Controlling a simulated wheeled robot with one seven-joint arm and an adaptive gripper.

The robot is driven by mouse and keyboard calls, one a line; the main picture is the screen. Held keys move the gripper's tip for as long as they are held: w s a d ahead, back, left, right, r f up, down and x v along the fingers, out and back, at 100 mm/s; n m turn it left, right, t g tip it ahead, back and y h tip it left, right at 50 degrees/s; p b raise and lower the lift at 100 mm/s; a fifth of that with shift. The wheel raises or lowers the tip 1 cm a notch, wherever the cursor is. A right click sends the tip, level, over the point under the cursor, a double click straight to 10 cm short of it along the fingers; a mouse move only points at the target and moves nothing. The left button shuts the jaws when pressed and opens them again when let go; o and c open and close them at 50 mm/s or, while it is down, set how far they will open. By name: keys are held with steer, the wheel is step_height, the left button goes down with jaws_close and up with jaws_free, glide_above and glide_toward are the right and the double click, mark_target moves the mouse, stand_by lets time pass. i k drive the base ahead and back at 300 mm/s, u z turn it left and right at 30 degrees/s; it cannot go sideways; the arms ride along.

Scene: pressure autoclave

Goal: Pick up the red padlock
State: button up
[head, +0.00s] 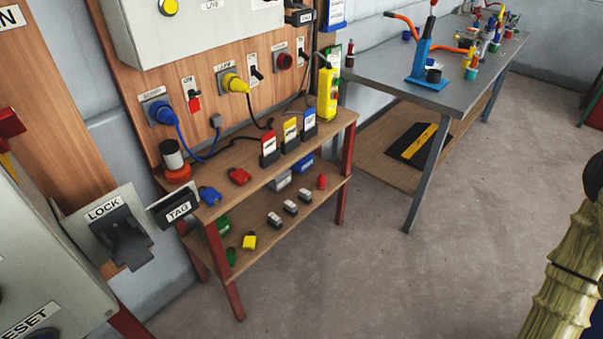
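A small red padlock-like block (238,176) lies on the upper shelf of the wooden bench (335,130), right of a blue one (210,195). It is small in the picture, and its shackle is hard to make out. Another small red object (321,181) stands on the lower shelf at the right; I cannot tell exactly what it is. My gripper's fingers are not in view. A ribbed, pale yellow part, which seems to be of my arm, shows at the right edge, far from the bench.
Tagged red, yellow and blue holders stand behind the red block. Cables hang from plugs (161,113) on the panel. LOCK (105,213) and TAG (178,210) boxes jut out at left. A grey metal table (385,66) stands at the back. The floor (400,275) before the bench is clear.

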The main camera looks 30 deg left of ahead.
mark_target(239, 176)
steer(key=z, duration=0.5)
steer(key=i, duration=1)
steer(key=u, duration=2.1)
